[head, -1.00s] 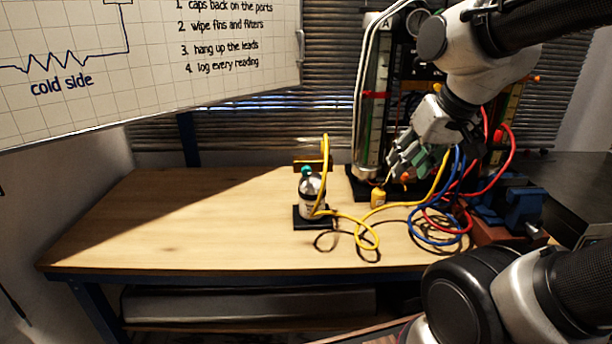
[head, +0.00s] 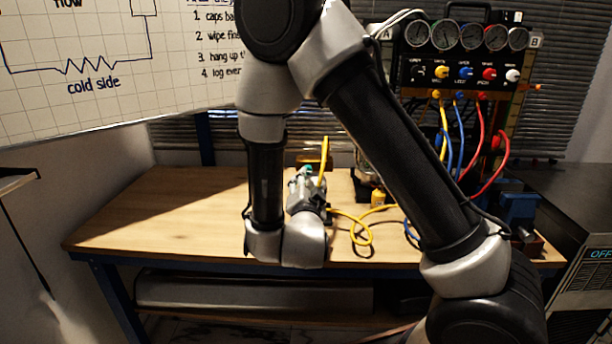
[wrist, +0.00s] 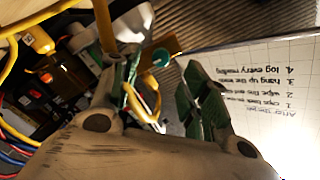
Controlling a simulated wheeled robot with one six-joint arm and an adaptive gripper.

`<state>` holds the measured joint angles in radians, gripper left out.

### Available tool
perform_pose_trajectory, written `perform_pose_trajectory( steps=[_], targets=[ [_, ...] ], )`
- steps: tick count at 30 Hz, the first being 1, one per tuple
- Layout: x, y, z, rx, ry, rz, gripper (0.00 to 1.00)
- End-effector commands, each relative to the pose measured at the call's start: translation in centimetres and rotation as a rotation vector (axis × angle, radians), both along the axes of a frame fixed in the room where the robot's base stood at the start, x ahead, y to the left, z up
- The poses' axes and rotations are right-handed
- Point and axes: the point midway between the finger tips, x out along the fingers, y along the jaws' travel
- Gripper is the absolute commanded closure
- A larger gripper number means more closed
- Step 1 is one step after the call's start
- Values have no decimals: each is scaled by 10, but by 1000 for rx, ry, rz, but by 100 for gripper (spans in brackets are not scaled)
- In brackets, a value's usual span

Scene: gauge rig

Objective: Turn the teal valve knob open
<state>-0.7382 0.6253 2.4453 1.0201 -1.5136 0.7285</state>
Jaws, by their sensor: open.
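The bottle's body is mostly hidden behind my gripper in the head view. The fingers look empty, and I cannot tell whether either one touches the knob. A yellow hose (head: 323,158) rises close beside the knob.
The gauge manifold (head: 465,70) stands at the back right, with yellow, blue and red hoses hanging down. A small yellow item (head: 378,198) and a looped yellow hose lie right of my gripper. A whiteboard (head: 110,50) hangs at upper left. The bench's left part (head: 150,210) is clear.

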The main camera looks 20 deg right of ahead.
Motion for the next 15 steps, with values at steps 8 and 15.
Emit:
perform_pose_trajectory(
  steps=[8,15],
  targets=[
    [29,-10,1,-7,-21,-10,54],
    [63,-20,1,-8,-19,-8,54]
  ],
)
